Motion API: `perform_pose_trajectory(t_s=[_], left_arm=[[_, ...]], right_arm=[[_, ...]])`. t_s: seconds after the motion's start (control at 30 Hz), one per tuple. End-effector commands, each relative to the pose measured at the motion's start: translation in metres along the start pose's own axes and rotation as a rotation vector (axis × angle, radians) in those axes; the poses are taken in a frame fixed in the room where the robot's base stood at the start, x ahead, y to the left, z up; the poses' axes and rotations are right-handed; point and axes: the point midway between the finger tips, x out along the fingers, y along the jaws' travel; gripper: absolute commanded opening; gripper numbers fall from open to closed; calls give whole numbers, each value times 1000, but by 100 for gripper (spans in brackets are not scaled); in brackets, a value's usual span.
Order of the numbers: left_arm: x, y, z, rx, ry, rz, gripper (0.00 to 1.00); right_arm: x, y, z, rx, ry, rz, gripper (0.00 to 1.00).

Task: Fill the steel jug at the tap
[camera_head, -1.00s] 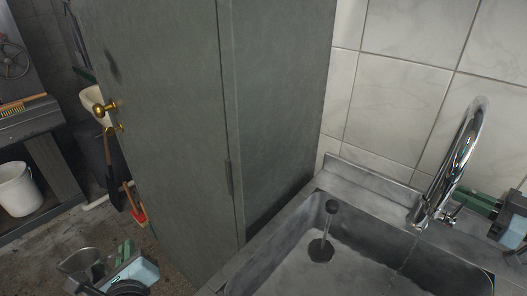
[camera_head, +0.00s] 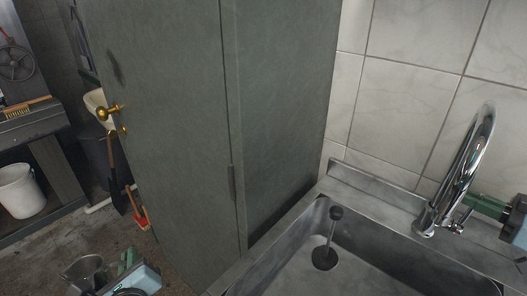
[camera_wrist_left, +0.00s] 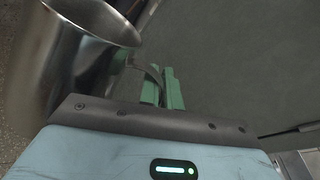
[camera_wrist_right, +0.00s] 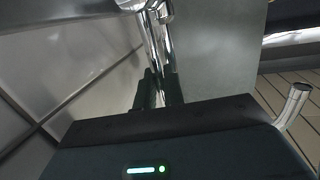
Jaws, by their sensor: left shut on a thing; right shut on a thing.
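The steel jug (camera_head: 85,272) is at the lower left of the head view, away from the sink and in front of the grey cabinet. My left gripper (camera_head: 127,262) is shut on its handle (camera_wrist_left: 152,74). In the left wrist view the jug (camera_wrist_left: 75,60) fills the upper left; its contents are hidden. The chrome tap (camera_head: 458,165) arches up at the sink's right rear. My right gripper (camera_head: 482,203), at the right edge, is shut on a slim chrome part of the tap, seemingly its lever (camera_head: 460,220). The right wrist view shows its fingers around chrome (camera_wrist_right: 158,85).
The steel sink (camera_head: 262,250) holds an upright dark-knobbed rod (camera_head: 333,235). The grey cabinet (camera_head: 170,130) with a brass knob (camera_head: 108,112) stands between jug and sink. A white bucket (camera_head: 20,190) and a red-headed broom (camera_head: 138,215) are at left. Tiled wall is behind the tap.

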Motion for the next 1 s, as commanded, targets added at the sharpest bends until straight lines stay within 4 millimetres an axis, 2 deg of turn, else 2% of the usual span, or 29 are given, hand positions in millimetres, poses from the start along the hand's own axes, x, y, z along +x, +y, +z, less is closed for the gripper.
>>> perform_pose_trajectory(t_s=[0.5, 0.53, 0.67, 1.0], left_arm=[[0, 0, 0, 1, -2, -1, 0], [0, 0, 0, 1, -2, -1, 0], [0, 0, 0, 1, -2, -1, 0], [0, -2, 3, -1, -5, -3, 0]], right_arm=[[0, 1, 0, 9, -3, 2, 0], [0, 1, 0, 9, -3, 2, 11], [0, 1, 0, 9, -2, 2, 28], [-1, 1, -1, 7, -1, 1, 29]])
